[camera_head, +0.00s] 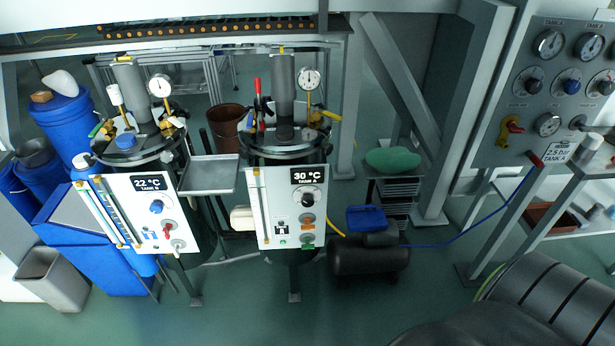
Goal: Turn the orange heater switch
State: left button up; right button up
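The white panel (260,215) of Tank A is at the middle of the head view, with a display reading 30 °C. Low on its right side are small orange parts (308,219), below a black knob (308,200). They are too small for me to tell which is the heater switch or how it is turned. A second white panel (135,215), for Tank B, reads 22 °C and stands to the left. It has a blue knob (157,206) and a red control (167,231). Neither of my grippers shows.
A metal tray (208,174) sits between the tanks. Right of Tank A are a dark compressor (368,258) with a blue part and a small rack with a green item (392,160). A gauge panel (555,85) is at upper right. The floor before the tanks is clear.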

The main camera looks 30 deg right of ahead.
aim_at(306, 227)
jog(key=k+z, duration=0.15)
jog(key=z, duration=0.85)
